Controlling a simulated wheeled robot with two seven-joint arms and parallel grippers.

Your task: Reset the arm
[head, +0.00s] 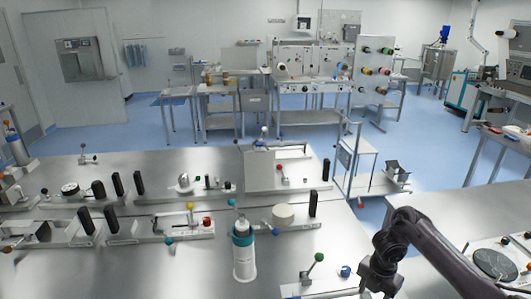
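My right arm (435,258) comes in from the lower right, dark and bent, over the steel table's front right edge. Its gripper (379,284) points down near the bottom of the picture. The fingertips are cut off by the bottom edge, so I cannot tell whether it is open or shut. My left arm and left gripper are not in view.
A steel table (200,265) carries several fixtures with knobs. A white and teal bottle (243,250) stands upright near the front. A lever fixture (308,283) and a blue knob (346,271) are left of my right gripper. Blue floor (430,130) lies beyond.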

